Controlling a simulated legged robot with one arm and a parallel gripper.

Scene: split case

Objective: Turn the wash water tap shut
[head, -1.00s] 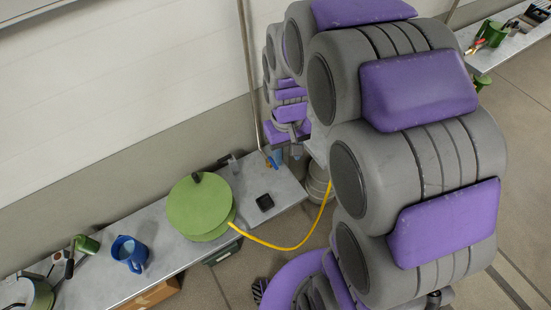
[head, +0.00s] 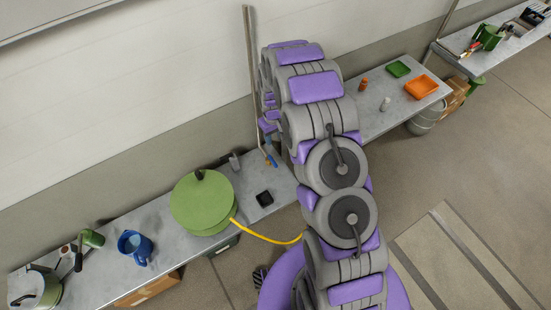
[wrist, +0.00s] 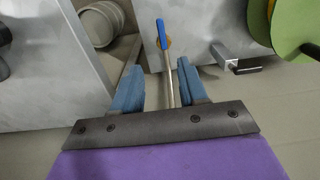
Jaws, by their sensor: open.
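The tap has a blue lever (wrist: 162,33) with a brass-coloured body (wrist: 163,43) on a thin metal pipe (wrist: 169,82). In the wrist view the lever looks roughly in line with the pipe. The lever also shows in the head view (head: 271,160), by the wall at the bench's back right corner. My gripper (wrist: 159,66) is open, its two blue fingers on either side of the pipe in the picture. The lever lies beyond the fingertips, and I see no contact. In the head view my arm hides much of the gripper.
A green hose reel (head: 203,205) with a yellow hose (head: 262,236) stands on the left bench (head: 172,250). A grey fitting (wrist: 222,55) sits near the tap. A black dish (head: 264,198) and blue jug (head: 135,246) are there too. The right bench holds an orange tray (head: 421,86).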

